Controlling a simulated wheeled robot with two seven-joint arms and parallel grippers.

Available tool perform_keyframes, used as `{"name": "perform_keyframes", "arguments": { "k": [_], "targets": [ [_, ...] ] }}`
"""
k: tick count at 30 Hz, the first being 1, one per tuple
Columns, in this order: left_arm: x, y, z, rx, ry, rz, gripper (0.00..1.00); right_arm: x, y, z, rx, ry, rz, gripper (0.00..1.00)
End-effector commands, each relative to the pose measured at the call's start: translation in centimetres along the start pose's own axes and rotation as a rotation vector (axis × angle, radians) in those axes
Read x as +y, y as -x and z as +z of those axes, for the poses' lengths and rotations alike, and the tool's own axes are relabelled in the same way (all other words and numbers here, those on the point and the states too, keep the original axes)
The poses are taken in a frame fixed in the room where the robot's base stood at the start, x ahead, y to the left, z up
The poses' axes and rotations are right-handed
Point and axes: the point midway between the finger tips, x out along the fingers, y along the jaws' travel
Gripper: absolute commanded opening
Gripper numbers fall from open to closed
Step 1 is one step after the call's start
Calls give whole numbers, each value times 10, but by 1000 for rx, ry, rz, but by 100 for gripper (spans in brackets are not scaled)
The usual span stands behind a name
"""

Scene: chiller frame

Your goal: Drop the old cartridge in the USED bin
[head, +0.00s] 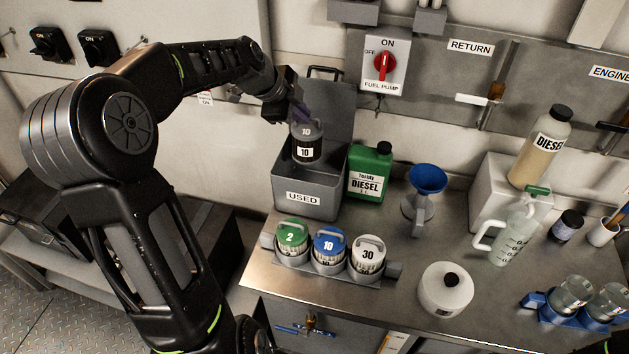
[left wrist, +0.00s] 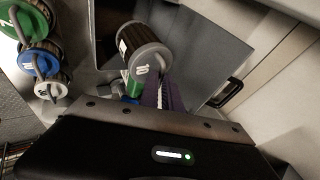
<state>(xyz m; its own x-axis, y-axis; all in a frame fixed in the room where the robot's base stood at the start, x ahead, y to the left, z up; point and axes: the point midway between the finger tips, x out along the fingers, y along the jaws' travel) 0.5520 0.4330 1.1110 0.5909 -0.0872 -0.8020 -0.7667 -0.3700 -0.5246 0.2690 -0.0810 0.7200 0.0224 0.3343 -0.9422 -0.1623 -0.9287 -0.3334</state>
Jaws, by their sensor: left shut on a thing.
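The old cartridge (head: 308,146) is a dark grey cylinder with a grey cap and the number 10. My left gripper (head: 300,112) is shut on its top and holds it upright at the mouth of the USED bin. The cartridge also shows in the left wrist view (left wrist: 145,52), with the purple fingers (left wrist: 160,92) at its cap. The USED bin (head: 306,205) is a grey box with its lid raised at the back. I cannot tell whether the cartridge's lower end is below the rim. My right gripper is not in view.
A green diesel can (head: 370,172) stands right beside the bin. A rack in front holds green, blue and white cartridges (head: 328,247). A blue funnel (head: 428,180), a white round container (head: 445,288) and a jug (head: 512,236) stand further right.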

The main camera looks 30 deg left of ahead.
Motion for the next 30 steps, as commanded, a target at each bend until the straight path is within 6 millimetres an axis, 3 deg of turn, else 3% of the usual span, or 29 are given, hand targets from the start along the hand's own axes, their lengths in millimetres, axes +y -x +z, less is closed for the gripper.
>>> {"name": "perform_keyframes", "arguments": {
  "k": [18,29,30],
  "targets": [
    [29,-45,16,0,0,0,0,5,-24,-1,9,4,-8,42],
    [31,-47,17,0,0,-1,0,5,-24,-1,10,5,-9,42],
    [31,-47,17,0,0,-1,10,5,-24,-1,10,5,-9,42]
  ]
}}
